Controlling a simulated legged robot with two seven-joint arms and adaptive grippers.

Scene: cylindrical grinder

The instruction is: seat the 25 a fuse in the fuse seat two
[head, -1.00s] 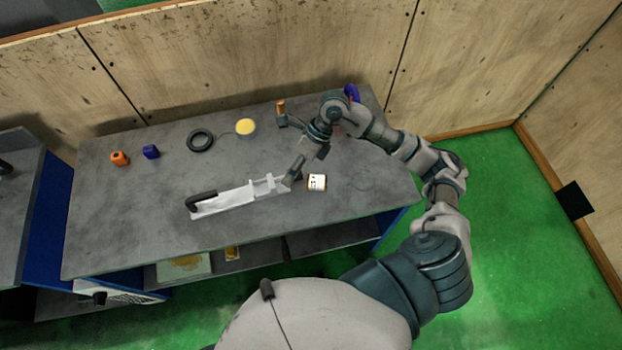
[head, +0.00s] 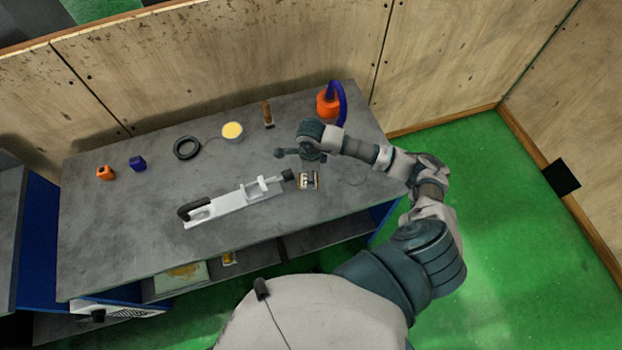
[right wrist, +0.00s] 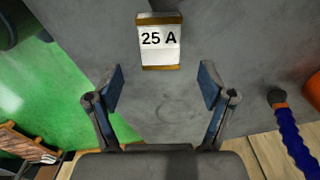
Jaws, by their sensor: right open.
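The 25 A fuse (right wrist: 160,55) is a small white block with brown ends, lying on the grey bench top, label up. In the head view the fuse (head: 309,181) is right of a long white fixture (head: 230,206) with a black handle; part of it looks covered by my gripper. My right gripper (right wrist: 162,85) is open and empty, its fingers apart with the fuse beyond their tips in the wrist view. In the head view it is above the bench by the fuse. Fuse seat two cannot be told apart. My left gripper is not in view.
An orange container with a blue hose (head: 328,104) stands at the back right. A wooden-handled tool (head: 268,114), a yellow-topped tin (head: 232,132), a black ring (head: 187,148), a blue block (head: 137,163) and an orange item (head: 105,173) line the back.

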